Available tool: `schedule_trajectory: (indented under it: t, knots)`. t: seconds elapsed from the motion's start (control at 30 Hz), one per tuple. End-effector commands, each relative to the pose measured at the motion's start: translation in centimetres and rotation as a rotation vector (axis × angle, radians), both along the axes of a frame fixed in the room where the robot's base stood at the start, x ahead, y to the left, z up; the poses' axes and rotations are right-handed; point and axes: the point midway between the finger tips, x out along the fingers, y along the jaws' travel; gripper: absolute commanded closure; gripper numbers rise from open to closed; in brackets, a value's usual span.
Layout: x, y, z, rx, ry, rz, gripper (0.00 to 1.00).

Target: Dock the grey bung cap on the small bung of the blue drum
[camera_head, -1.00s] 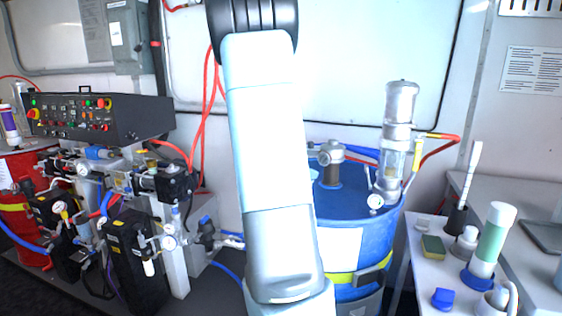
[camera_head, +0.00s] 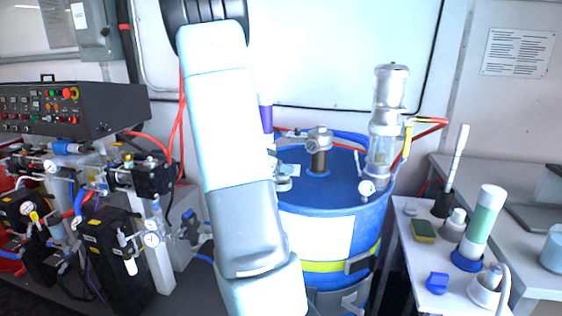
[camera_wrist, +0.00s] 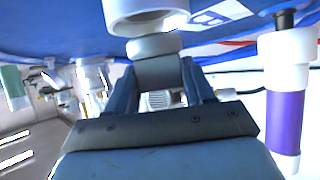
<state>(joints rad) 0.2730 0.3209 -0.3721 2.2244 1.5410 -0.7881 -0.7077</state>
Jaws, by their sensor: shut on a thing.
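The blue drum (camera_head: 315,235) stands right of my arm in the head view. Its blue top also fills the upper part of the wrist view (camera_wrist: 80,38). In the wrist view my gripper (camera_wrist: 160,78) is shut on the grey bung cap (camera_wrist: 154,46), whose pale rounded end points at the drum top. A pale ring-shaped fitting (camera_wrist: 146,14) lies just beyond the cap; I cannot tell whether it is the small bung or whether they touch. In the head view my arm hides most of the gripper, and I cannot make out the small bung.
A clear-bodied pump (camera_head: 385,130) and a brown post with a metal fitting (camera_head: 318,160) rise from the drum top. A purple and white tube (camera_wrist: 287,100) is close on the right in the wrist view. A side table (camera_head: 408,240) holds several small items.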

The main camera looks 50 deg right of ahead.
Motion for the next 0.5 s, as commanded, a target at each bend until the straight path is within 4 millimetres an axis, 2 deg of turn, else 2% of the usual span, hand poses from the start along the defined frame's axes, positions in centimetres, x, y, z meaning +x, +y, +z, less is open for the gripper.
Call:
schedule_trajectory:
  t: [0.2,0.5]
  knots:
    - [0.09,0.10,-1.09,0.001,0.000,0.002,0.78]
    - [0.14,0.15,-1.29,0.001,-0.001,0.003,0.78]
